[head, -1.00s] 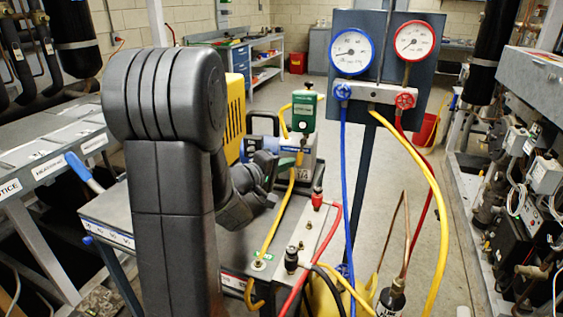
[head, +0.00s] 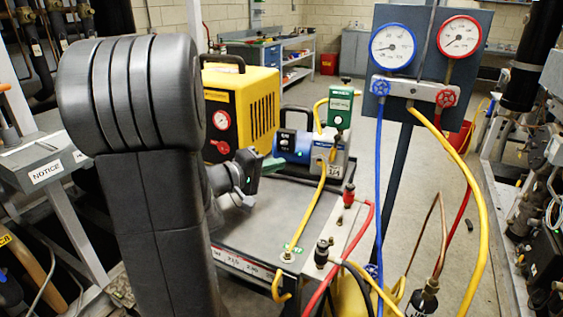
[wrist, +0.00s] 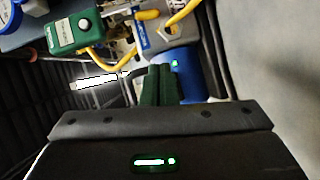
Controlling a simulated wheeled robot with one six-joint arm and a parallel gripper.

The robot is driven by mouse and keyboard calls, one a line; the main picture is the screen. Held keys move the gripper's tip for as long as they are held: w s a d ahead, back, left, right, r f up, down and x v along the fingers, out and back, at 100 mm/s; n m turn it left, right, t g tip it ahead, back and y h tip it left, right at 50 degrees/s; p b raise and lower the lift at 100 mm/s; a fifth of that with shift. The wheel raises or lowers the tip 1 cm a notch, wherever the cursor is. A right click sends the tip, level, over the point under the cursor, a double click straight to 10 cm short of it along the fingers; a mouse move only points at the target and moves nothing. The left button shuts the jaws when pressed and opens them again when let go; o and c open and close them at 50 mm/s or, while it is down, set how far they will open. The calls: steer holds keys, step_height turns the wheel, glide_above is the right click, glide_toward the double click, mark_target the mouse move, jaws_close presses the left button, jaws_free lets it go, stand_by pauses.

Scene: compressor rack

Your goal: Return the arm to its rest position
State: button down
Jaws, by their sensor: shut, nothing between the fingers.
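My arm rises large and dark grey at the left of the head view, with its thick elbow over the cart. My gripper shows in the wrist view (wrist: 160,84) as two green fingers, shut together with nothing between them. They point toward the blue pump (wrist: 197,73), and no contact can be made out. In the head view the wrist shows just right of the arm's thick link, above the cart top and close to the pump (head: 292,146).
A yellow machine (head: 262,112) stands behind the arm. A gauge panel (head: 468,80) with blue, yellow and red hoses (head: 379,190) stands on the right. A notice stand (head: 42,160) is at left. Open floor (head: 440,185) lies beyond the panel.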

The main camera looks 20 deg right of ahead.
steer(key=shift+a, duration=0.1)
stand_by(0.3)
steer(key=x, duration=0.4)
steer(key=s+p+x, duration=0.1)
steer(key=x, duration=0.3)
steer(key=s+x, duration=0.1)
steer(key=x, duration=0.3)
steer(key=shift+s+d+p, duration=0.1)
steer(key=shift+d+p, duration=0.2)
steer(key=shift+d, duration=0.1)
steer(key=shift+s+d, duration=0.2)
steer(key=shift+d, duration=0.1)
steer(key=shift+w+a+f, duration=0.1)
